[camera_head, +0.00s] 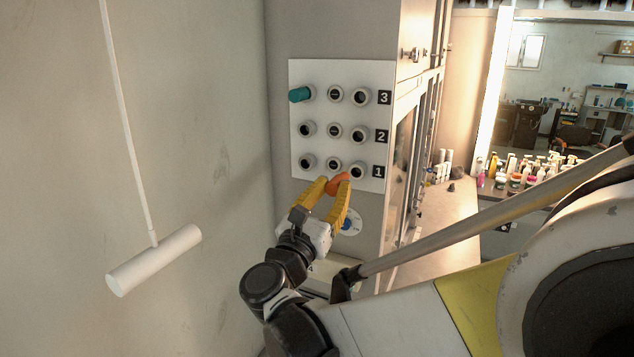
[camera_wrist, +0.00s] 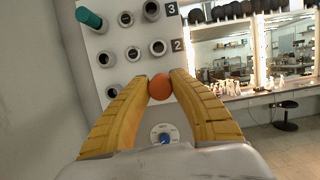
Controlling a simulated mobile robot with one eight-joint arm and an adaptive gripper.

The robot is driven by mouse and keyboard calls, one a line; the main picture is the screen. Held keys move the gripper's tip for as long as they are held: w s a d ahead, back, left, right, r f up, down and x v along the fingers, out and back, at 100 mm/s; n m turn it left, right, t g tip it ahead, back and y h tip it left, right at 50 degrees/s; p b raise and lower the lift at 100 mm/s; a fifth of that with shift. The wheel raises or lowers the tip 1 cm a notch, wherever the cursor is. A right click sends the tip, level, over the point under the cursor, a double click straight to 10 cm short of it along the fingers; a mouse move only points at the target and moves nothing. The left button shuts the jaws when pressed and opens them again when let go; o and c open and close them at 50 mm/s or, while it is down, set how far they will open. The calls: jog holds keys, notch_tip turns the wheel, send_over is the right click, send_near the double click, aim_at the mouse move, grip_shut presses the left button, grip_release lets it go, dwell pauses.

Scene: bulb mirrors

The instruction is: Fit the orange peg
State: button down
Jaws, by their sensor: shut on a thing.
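The orange peg (camera_head: 338,183) is between the yellow fingers of my gripper (camera_head: 336,184), just below and in front of the bottom row of the panel. In the wrist view the round orange end of the peg (camera_wrist: 160,87) shows between the fingertips. The white panel (camera_head: 318,75) carries three rows of round sockets, labelled 3, 2 and 1 from top to bottom. A teal peg (camera_head: 300,94) sticks out of the top row's left socket. The other sockets look empty, with dark openings. In the wrist view my fingers hide part of the bottom row.
A blue dial (camera_head: 348,222) on a white disc sits below the panel. A white hanging bar (camera_head: 153,261) is at the left. A counter with several bottles (camera_head: 520,172) and lit mirrors stands at the right. The space in front of the upper rows is clear.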

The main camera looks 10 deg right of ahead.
notch_tip(320, 180, up, 16)
jog(key=p, duration=1.3)
jog(key=shift+w+d, duration=0.15)
jog(key=shift+w+d+r+b, duration=0.1)
jog(key=shift+w+d, duration=0.45)
jog(key=shift+w, duration=0.25)
jog(key=shift+w+d+f+b, duration=0.1)
jog(key=shift+w+d+b, duration=0.05)
jog(key=shift+w+d, duration=0.55)
jog(key=shift+w+d+r+b, duration=0.1)
jog(key=shift+w+d, duration=0.35)
jog(key=shift+w, duration=0.4)
jog(key=shift+w+d+b, duration=0.2)
jog(key=shift+w+d, duration=0.4)
jog(key=shift+w, duration=0.25)
jog(key=shift+w+d+b, duration=0.15)
jog(key=shift+w+d, duration=0.45)
jog(key=shift+w, duration=0.2)
jog(key=c, duration=0.7)
grip_release()
jog(key=shift+o, duration=0.2)
jog(key=shift+s+a, duration=0.1)
jog(key=shift+b+v, duration=0.8)
jog(key=shift+v, duration=2.15)
jog(key=shift+r, duration=0.1)
